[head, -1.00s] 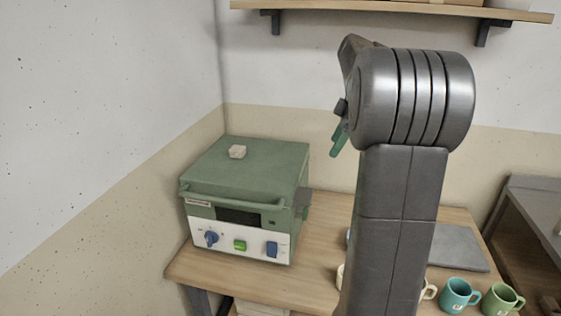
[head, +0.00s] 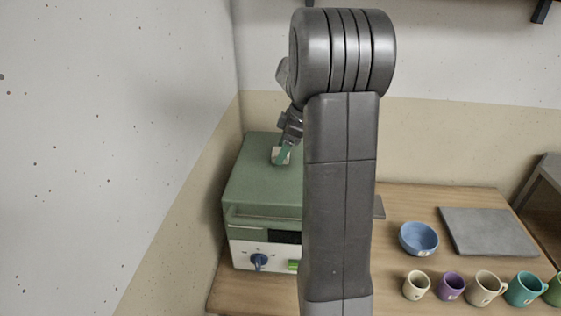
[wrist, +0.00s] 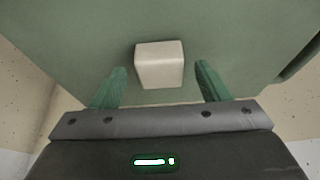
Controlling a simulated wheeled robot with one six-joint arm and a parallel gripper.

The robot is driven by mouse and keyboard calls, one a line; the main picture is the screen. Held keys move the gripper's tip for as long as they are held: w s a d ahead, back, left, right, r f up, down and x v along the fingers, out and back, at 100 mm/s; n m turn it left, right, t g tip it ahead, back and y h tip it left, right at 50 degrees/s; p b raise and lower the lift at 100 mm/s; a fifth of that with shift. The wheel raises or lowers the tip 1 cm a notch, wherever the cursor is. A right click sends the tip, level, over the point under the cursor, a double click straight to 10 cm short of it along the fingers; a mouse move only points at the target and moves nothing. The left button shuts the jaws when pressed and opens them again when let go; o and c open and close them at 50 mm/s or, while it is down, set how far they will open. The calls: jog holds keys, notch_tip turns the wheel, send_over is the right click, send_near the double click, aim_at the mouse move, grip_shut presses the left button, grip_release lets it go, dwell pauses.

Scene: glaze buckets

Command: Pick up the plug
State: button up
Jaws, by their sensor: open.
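The plug (wrist: 160,66) is a small cream block on the green top of the kiln (head: 252,190). In the wrist view it lies between and a little beyond the two green fingertips of my gripper (wrist: 160,75), with a gap on each side. My gripper is open and empty. In the head view the plug (head: 276,155) is partly covered by a green finger of my gripper (head: 284,153). The head view does not clearly show how high the fingers are above the kiln top.
The kiln stands on a wooden table (head: 390,255) near the left wall. A blue bowl (head: 418,239), a grey slab (head: 487,231) and several mugs, among them a purple one (head: 451,286), are on the right. My arm hides the kiln's right part.

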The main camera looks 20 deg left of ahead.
jog(key=shift+f, duration=0.15)
jog(key=c, duration=1.4)
notch_tip(320, 180, up, 10)
jog(key=shift+r+b, duration=0.1)
jog(key=shift+b, duration=0.55)
jog(key=shift+r+p, duration=3.7)
jog(key=shift+r, duration=0.5)
